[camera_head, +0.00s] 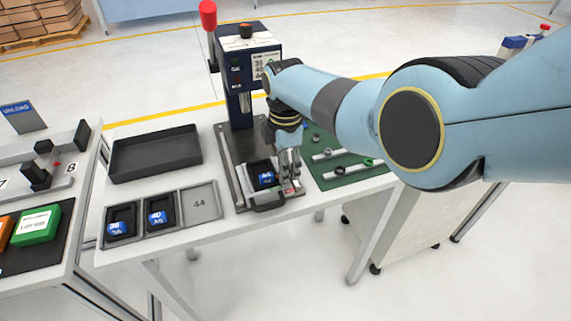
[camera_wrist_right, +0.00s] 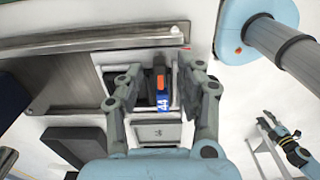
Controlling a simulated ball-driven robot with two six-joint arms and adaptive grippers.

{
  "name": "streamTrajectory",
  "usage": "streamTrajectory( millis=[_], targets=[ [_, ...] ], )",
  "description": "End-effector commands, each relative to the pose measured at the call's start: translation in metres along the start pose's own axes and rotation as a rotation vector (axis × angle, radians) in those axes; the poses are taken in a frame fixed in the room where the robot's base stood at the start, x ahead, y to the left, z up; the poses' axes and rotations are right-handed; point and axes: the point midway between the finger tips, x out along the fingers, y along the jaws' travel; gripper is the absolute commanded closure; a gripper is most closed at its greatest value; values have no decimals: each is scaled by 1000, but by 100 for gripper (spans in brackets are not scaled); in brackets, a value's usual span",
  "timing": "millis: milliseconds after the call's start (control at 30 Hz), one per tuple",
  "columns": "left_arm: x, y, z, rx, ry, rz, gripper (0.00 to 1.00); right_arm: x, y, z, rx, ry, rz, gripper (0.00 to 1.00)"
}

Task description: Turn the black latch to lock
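A fixture (camera_head: 241,189) stands on the steel base of a press. It holds a black block with a blue label (camera_head: 266,178); the label reads 44 in the wrist view (camera_wrist_right: 163,102). A black handle-like piece (camera_head: 268,201), perhaps the latch, is at the fixture's front edge. My right gripper (camera_head: 289,165) reaches down over the fixture's right side. In the wrist view its two fingers (camera_wrist_right: 160,78) are apart, on either side of the labelled block and an orange piece (camera_wrist_right: 160,78). My left gripper (camera_wrist_right: 268,124) shows small at the right, fingers apart and empty.
The press (camera_head: 246,65) with a red-knobbed lever rises behind the fixture. A black tray (camera_head: 155,152) and a grey tray with labelled blocks (camera_head: 200,203) are on the left. A green mat (camera_head: 335,170) with small parts is on the right.

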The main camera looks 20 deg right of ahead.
Motion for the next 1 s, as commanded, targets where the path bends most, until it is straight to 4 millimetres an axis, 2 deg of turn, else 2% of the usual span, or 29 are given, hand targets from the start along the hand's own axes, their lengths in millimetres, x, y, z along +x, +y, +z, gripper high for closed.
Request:
streamTrajectory(
  millis=[167,267,367,700,833,1000],
  targets=[
    [0,-1,1,0,-1,-1,60,-3,0,0,0,0,0,63],
    [0,-1,1,0,0,-1,60,-11,1,0,-1,0,3,63],
    [0,-1,0,0,0,-1,60,-24,1,0,-1,1,3,63],
    [0,0,0,0,0,0,60,-96,1,0,0,0,3,63],
    [0,0,0,0,0,0,60,-113,1,0,0,1,2,63],
    [0,0,0,0,0,0,60,-120,0,0,-1,0,0,63]
  ],
)
